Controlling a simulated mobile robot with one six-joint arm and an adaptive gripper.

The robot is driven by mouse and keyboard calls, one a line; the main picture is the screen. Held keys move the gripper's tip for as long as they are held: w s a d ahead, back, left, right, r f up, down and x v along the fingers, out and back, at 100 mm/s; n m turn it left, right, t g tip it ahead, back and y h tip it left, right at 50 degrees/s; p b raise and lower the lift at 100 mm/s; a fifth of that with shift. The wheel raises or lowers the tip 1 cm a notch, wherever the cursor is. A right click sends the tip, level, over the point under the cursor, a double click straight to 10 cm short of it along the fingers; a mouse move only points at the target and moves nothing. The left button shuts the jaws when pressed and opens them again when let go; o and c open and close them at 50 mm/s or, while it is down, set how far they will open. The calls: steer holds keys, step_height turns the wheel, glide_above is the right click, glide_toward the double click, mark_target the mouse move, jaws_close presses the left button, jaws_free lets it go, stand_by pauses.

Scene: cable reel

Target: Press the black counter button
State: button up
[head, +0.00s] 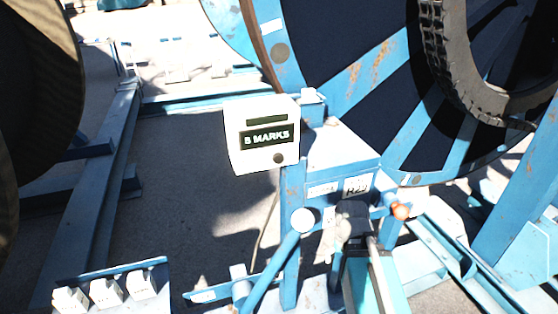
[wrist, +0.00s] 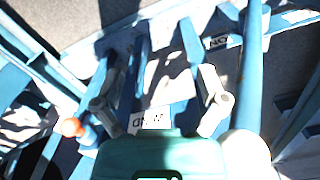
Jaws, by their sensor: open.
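The counter is a white box (head: 262,135) on the blue frame in the head view, with a dark display reading "5 MARKS". A small dark round button (head: 278,158) sits at its lower right; I take it to be the black counter button. My gripper (head: 350,222) is below and to the right of the box, apart from it, in front of the blue frame. In the wrist view my gripper (wrist: 160,98) is open, its two grey fingers spread with nothing held between them. The counter box and button do not show in the wrist view.
A blue lever with a white ball (head: 303,220) stands just left of my gripper. An orange knob (head: 400,211) is to its right. A large blue reel (head: 365,75) fills the upper right. A panel with white switches (head: 106,293) is at lower left.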

jaws_close()
stand_by(1.4)
